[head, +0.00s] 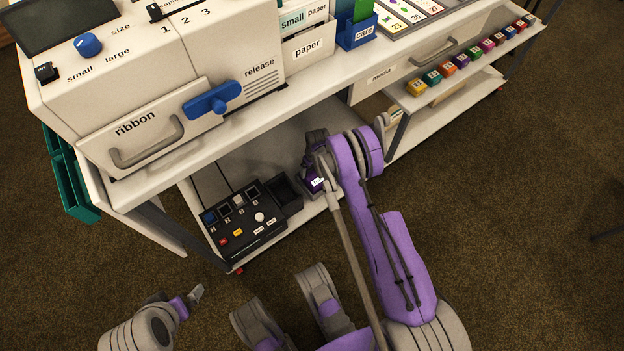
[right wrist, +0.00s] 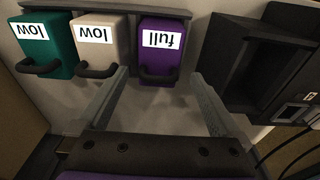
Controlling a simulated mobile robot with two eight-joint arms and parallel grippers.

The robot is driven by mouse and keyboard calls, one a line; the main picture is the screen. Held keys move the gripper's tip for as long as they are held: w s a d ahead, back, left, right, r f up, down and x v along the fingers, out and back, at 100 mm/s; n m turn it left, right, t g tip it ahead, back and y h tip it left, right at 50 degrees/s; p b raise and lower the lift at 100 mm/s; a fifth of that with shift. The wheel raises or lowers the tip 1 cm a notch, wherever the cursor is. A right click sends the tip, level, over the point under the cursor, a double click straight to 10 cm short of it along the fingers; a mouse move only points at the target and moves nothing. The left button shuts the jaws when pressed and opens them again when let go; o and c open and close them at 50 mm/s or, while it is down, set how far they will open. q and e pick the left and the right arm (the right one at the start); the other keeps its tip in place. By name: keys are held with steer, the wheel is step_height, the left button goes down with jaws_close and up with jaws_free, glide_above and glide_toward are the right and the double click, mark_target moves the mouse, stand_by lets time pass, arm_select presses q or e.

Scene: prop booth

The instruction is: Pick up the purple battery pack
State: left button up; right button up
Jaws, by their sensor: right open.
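The purple battery pack (right wrist: 165,45) hangs in a dark rack in the right wrist view, with a white "full" label upside down and a black handle. In the head view, its purple body (head: 314,184) shows partly behind my right arm on the lower shelf. My right gripper (right wrist: 159,75) is open and empty, its fingers on either side of the pack's handle end, with no clear contact. In the head view, the right gripper (head: 321,165) is partly hidden by its own arm. My left gripper (head: 196,293) is low at the left, away from the shelf; its jaw opening is unclear.
A teal pack (right wrist: 45,45) and a whitish pack (right wrist: 98,43), both labelled "low", hang beside the purple one. An empty black holder (right wrist: 245,60) stands to its right. A control panel (head: 245,222) sits on the lower shelf, under the desk top (head: 330,75).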

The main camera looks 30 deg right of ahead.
mark_target(313, 175)
step_height(313, 175, down, 5)
steer(key=shift+f+b, duration=0.1)
steer(key=shift+b, duration=0.75)
steer(key=shift+d, duration=0.1)
steer(key=shift+c, duration=0.3)
jaws_close()
